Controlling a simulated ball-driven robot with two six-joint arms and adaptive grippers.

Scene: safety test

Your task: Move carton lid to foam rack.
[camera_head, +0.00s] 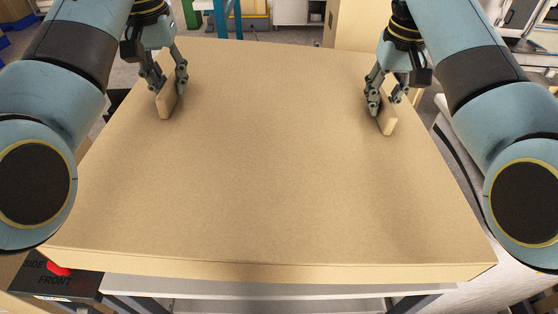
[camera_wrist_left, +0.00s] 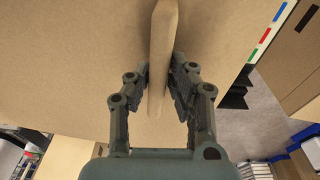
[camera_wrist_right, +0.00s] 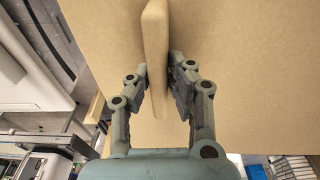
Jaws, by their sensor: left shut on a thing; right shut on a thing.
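The carton lid (camera_head: 270,160) is a large, flat tan board that fills the middle of the head view. It has two upright tan handles on its top, one at the left and one at the right. My left gripper (camera_head: 171,85) is shut on the left handle (camera_head: 165,106), which also shows in the left wrist view (camera_wrist_left: 162,50). My right gripper (camera_head: 381,97) is shut on the right handle (camera_head: 387,123), which also shows in the right wrist view (camera_wrist_right: 155,45). I cannot make out the foam rack for certain. The lid hides most of what is under it.
A pale shelf frame (camera_head: 250,291) shows below the lid's near edge. A dark box marked SIDE and FRONT (camera_head: 55,282) with a red part is at the lower left. A tan carton (camera_head: 352,22) stands behind the lid. A blue post (camera_head: 221,18) is at the back.

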